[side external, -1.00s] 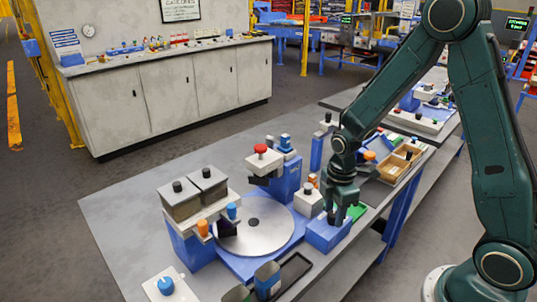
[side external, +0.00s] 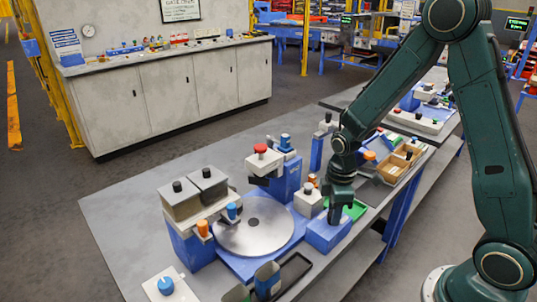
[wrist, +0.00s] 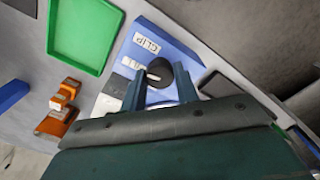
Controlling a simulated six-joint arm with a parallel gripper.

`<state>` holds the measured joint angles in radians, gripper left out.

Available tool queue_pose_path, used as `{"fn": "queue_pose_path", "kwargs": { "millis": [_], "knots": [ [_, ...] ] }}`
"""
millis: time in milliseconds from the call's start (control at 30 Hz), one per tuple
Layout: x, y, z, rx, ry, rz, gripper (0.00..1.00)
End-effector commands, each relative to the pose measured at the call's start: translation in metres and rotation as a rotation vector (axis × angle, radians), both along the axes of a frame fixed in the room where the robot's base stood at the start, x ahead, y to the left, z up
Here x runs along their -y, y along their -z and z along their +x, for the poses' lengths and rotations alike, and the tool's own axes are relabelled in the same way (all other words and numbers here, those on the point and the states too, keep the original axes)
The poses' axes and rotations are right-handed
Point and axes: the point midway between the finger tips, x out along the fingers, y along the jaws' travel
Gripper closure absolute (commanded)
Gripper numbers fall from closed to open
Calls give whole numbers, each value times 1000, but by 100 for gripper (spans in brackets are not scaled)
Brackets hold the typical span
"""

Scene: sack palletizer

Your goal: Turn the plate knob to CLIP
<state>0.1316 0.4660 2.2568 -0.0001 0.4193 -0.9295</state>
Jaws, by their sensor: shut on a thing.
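The plate knob (wrist: 158,70) is black with a white mark and sits on a blue block (wrist: 170,40), which also shows in the side external view (side external: 327,236). A white CLIP label (wrist: 147,43) is on the block beside the knob. A second white label lies nearer the knob, its text too small to read. My gripper (wrist: 161,88) points down at the block with a finger on each side of the knob, shut on it. In the side external view my gripper (side external: 334,218) hides the knob. I cannot tell exactly which label the mark points at.
A green tray (wrist: 110,28) and orange pieces (wrist: 57,122) lie beside the block. A white box with a black knob (side external: 309,204) stands close by. A round metal plate (side external: 265,235) lies on a blue base to the left.

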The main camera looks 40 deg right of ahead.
Motion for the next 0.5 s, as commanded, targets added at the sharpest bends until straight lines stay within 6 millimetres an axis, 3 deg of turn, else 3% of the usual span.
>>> {"fn": "queue_pose_path", "kwargs": {
  "millis": [500],
  "knots": [
    [0, -1, 0, 1, 479, 0, 92]
  ]
}}
